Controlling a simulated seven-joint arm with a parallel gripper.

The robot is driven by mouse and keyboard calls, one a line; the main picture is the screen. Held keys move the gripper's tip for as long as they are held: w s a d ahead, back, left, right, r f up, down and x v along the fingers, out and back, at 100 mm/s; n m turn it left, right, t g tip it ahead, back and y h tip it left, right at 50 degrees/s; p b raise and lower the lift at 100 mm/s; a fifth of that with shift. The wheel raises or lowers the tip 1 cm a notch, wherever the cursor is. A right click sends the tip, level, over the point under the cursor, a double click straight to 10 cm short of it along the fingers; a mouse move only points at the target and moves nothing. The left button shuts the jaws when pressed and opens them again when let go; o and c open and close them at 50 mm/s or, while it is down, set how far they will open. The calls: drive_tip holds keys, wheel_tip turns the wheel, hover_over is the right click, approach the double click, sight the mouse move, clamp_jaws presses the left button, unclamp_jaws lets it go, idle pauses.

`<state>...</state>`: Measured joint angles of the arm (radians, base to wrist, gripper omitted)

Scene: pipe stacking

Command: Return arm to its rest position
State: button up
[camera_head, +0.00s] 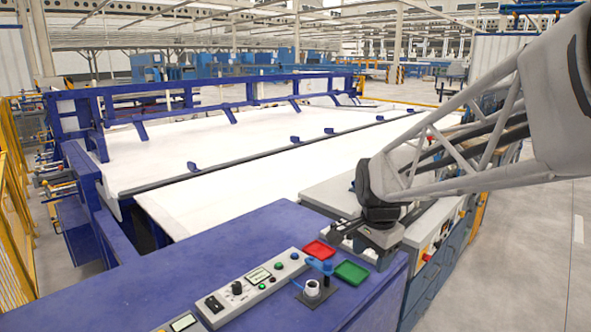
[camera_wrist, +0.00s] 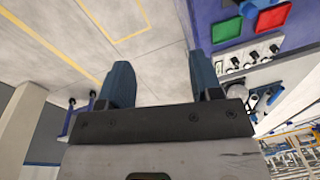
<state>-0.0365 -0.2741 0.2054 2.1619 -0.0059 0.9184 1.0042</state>
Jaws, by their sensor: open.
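My gripper (camera_head: 337,232) is at the end of my arm, low over the right part of the blue bench, close to the red tray. It also shows in the wrist view (camera_wrist: 162,78), with two dark blue fingers apart and nothing between them. A small red tray (camera_head: 318,249) and a small green tray (camera_head: 351,272) lie on the bench. A blue pipe piece (camera_head: 322,267) is between them. A light grey ring-shaped pipe piece (camera_head: 312,288) stands on a dark square base in front. I cannot tell whether the blue piece touches it.
The blue bench (camera_head: 130,300) carries a grey control panel (camera_head: 245,287) with buttons left of the trays. A large white table (camera_head: 240,185) with a blue frame lies behind. A grey cabinet (camera_head: 436,262) stands right of the bench. Open floor (camera_head: 530,260) lies further right.

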drive_tip(key=s+d+n+t, duration=0.1)
drive_tip(key=s+n, duration=0.9)
drive_tip(key=s, duration=1.2)
drive_tip(key=shift+s+d+f+n, duration=0.3)
drive_tip(key=shift+s+d+n, duration=0.1)
drive_tip(key=shift+d, duration=0.2)
